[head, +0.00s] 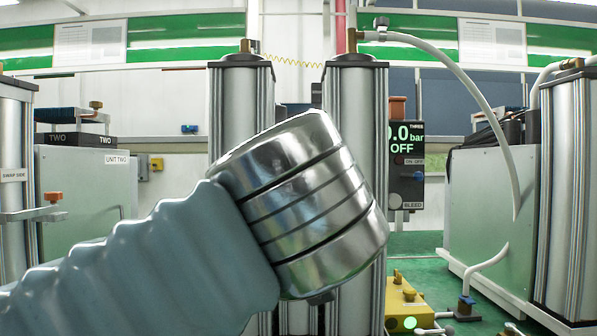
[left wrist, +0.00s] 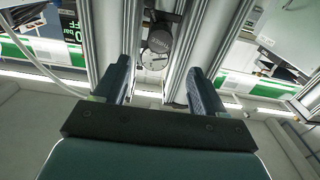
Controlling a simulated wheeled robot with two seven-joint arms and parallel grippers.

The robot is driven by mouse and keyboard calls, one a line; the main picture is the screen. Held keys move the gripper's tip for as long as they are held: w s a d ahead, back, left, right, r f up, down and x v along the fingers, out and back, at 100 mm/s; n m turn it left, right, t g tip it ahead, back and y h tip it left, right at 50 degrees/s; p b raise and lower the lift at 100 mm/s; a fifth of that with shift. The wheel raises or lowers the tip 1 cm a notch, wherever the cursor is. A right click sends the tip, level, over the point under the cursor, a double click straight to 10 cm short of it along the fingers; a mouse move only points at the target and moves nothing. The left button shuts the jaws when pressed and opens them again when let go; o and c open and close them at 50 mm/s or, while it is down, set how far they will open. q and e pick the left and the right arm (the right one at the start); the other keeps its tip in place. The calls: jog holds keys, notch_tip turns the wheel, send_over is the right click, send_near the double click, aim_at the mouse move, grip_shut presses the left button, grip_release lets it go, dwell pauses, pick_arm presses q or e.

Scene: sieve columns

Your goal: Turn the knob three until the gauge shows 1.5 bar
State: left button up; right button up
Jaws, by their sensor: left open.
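The display of unit three (head: 406,140) stands right of centre in the head view, partly cut off by a column. It reads 0.0 bar and OFF, with THREE above. In the left wrist view, a dark round knob (left wrist: 160,40) sits between two metal columns, with a pale round dial (left wrist: 154,61) next to it. I cannot read the dial. My left gripper (left wrist: 158,66) is open, its fingers on either side of the dial and apart from the knob. In the head view my left arm covers this area, hiding knob and gripper. My right gripper is not in view.
Metal columns (head: 358,110) stand close around the work area. A yellow box (head: 402,306) with a green light sits low on the green floor. A white hose (head: 462,72) arches to the right. A grey cabinet (head: 86,190) marked UNIT TWO stands left.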

pick_arm(q)
jog(key=w+p, duration=0.2)
jog(key=w, duration=0.8)
jog(key=shift+w+p, duration=0.2)
jog(key=shift+p, duration=0.2)
jog(key=shift+w, duration=0.45)
jog(key=c, duration=1)
